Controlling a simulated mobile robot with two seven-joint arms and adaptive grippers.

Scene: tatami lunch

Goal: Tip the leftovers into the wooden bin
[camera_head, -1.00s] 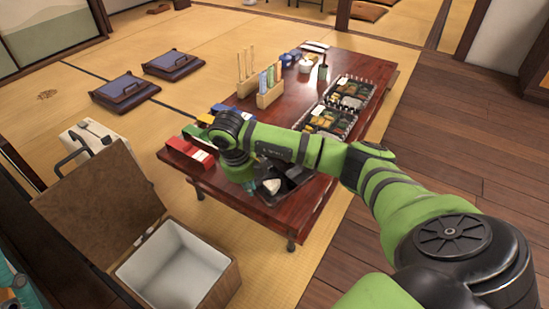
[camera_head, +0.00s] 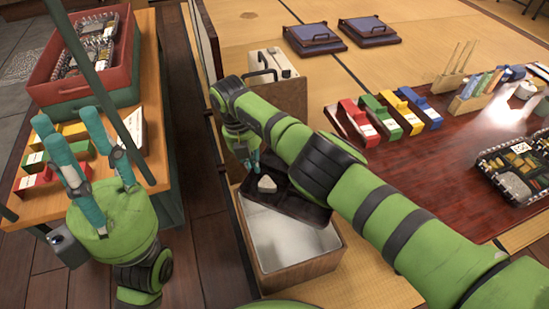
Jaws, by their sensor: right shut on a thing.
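My right gripper (camera_head: 250,165) is shut on a dark tray (camera_head: 303,207), whose far side my arm partly hides. A white rice ball (camera_head: 267,184) lies in the tray, which looks close to level. The tray is over the back part of the wooden bin (camera_head: 297,271).
The low red-brown table (camera_head: 430,170) at the right holds coloured boxes (camera_head: 385,117) and filled lunch trays (camera_head: 515,175). The left stand (camera_head: 155,120) holds a red crate (camera_head: 115,65) of lunch trays. A white case (camera_head: 272,63) stands behind the bin lid.

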